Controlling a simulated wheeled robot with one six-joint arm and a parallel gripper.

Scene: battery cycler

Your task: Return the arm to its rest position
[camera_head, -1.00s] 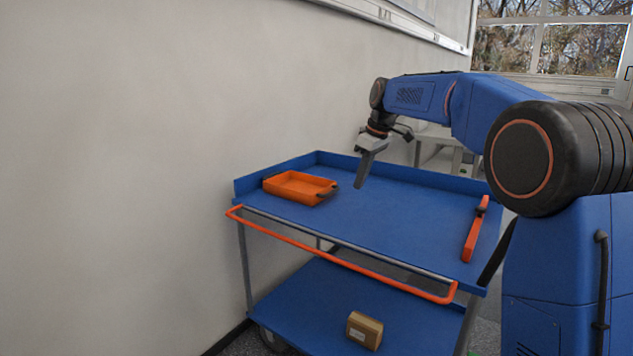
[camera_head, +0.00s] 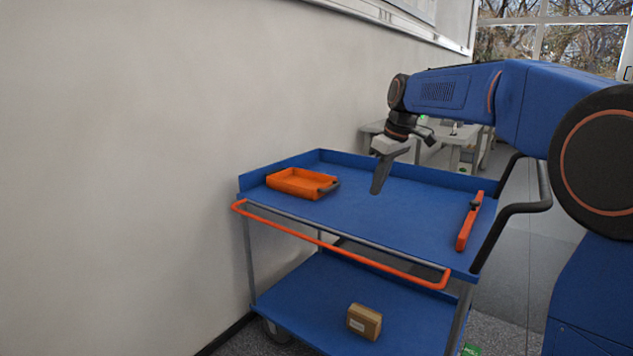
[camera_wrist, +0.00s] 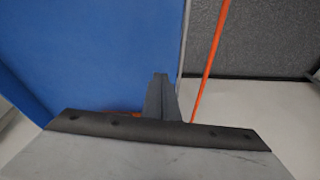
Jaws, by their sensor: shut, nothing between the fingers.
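My gripper (camera_head: 380,182) hangs above the top shelf of the blue cart (camera_head: 340,215), pointing down, in the head view. Its fingers are shut together with nothing between them. In the wrist view the shut fingers (camera_wrist: 162,98) show above the dark edge of the gripper body, over the blue shelf (camera_wrist: 90,50). My arm is bent, reaching out from the right side of the head view. The gripper touches nothing that I can see.
An orange tray (camera_head: 300,184) stands at the cart's back left. An orange-and-black tool (camera_head: 469,222) lies at its right side. An orange rail (camera_head: 335,245) runs along the front. A cardboard box (camera_head: 364,321) sits on the lower shelf. A wall (camera_head: 120,150) stands left.

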